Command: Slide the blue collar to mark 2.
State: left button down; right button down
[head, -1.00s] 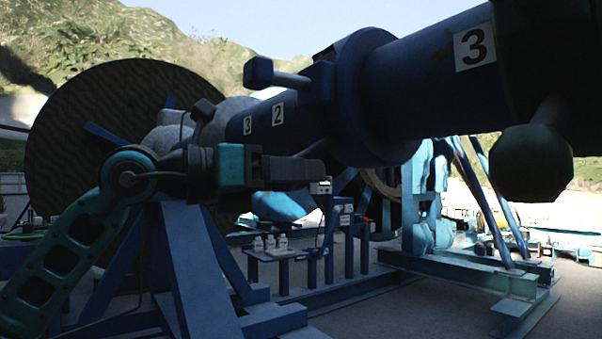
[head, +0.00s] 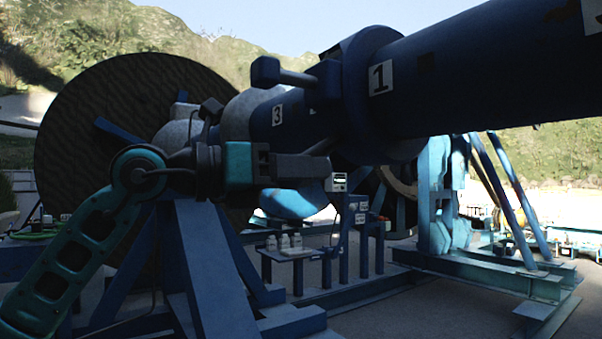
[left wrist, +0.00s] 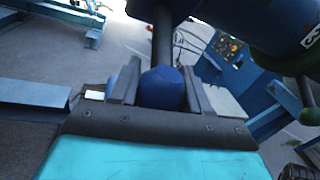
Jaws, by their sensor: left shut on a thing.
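The dark blue collar (head: 345,95) sits around a thick blue shaft (head: 480,75). A handle with a blue knob (head: 265,71) sticks out from its upper left. My left gripper (head: 312,166) is below and left of the collar. In the left wrist view it is shut on the blue knob (left wrist: 163,88) of another dark rod handle (left wrist: 163,38). On the shaft, mark 3 (head: 277,114) shows left of the collar and mark 1 (head: 381,78) just right of it. Mark 2 is mostly hidden at the collar's left edge. My right gripper is out of view.
A large dark reel disc (head: 100,120) stands behind at left. Blue stand legs (head: 205,265) rise near my left arm. A low bench (head: 295,256) with small white bottles stands below the shaft.

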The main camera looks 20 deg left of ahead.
pick_arm(q)
jog(key=shift+w+a+f, duration=0.1)
jog(key=shift+f, duration=0.05)
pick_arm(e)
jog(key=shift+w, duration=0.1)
pick_arm(q)
jog(key=c, duration=0.5)
grip_release()
jog(key=shift+c, duration=0.2)
jog(key=b+v, duration=0.2)
jog(key=v, duration=1.1)
jog(key=shift+b, duration=0.35)
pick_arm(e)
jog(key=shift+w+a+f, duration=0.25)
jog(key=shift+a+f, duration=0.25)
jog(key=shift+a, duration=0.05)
